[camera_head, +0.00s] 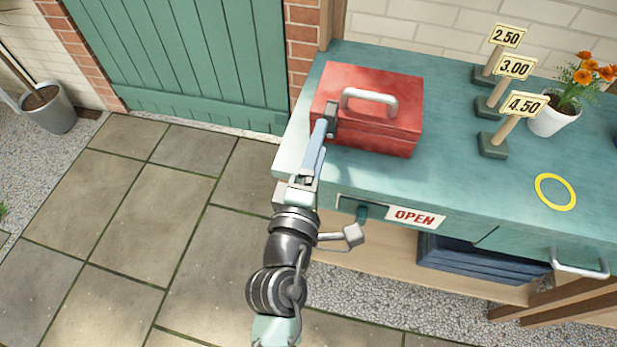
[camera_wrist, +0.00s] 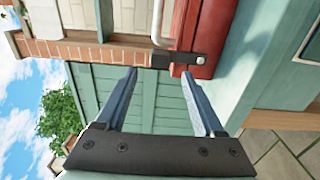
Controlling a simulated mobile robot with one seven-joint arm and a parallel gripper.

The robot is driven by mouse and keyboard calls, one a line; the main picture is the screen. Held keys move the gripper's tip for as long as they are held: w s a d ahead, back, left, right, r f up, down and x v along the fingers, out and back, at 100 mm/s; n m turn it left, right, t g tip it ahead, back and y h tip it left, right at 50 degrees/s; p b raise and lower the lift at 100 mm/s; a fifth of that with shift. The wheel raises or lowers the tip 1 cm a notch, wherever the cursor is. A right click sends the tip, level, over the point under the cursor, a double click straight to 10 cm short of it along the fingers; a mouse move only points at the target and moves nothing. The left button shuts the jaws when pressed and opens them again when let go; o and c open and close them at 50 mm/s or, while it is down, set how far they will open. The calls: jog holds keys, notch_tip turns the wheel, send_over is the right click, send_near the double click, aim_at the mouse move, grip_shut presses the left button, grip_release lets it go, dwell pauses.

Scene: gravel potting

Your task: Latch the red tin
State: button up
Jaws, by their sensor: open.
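The red tin (camera_head: 380,105) stands on the teal bench top with its lid down and a pale handle (camera_head: 370,100) on top. In the wrist view its red side (camera_wrist: 199,25) is at the upper middle. A dark latch (camera_wrist: 185,60) with a light round stud at its right end lies against the tin; whether it is fastened I cannot tell. The latch also shows as a dark piece at the tin's left end (camera_head: 332,113). My gripper (camera_wrist: 162,75) is open, its two blue-grey fingers just short of the latch, with nothing visible between them.
Price signs (camera_head: 491,145) and a white pot of orange flowers (camera_head: 548,121) stand right of the tin. A yellow ring (camera_head: 555,192) marks the bench top (camera_head: 460,190). An OPEN sign (camera_head: 415,217) hangs at the front edge. Paving left of the bench is clear.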

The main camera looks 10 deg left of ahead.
jog(key=s+b, duration=0.1)
jog(key=s, duration=0.6)
jog(key=shift+s+b, duration=0.15)
jog(key=shift+b, duration=0.15)
